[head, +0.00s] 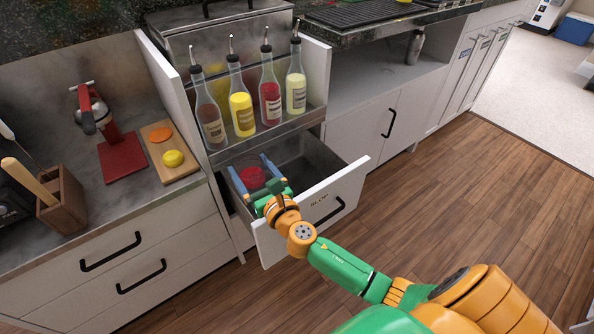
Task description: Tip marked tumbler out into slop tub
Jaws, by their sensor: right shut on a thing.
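The slop tub is a pull-out drawer (325,192) marked "SLOP" on its white front, standing open below the bottle shelf, with a dark grey inside. My right gripper (249,166) reaches over the drawer front into its left part. Its two blue fingers are shut on a clear tumbler (252,178) with red showing in it. The gripper hides part of the tumbler, so I cannot tell its exact tilt, its marking or whether it touches the drawer. My left gripper is not in view.
Several pourer bottles (241,112) stand on the shelf just above the drawer. On the left counter are a red-based juice press (122,156), a cutting board (180,172) with fruit, and a wooden block (62,204). The wooden floor (440,210) at right is clear.

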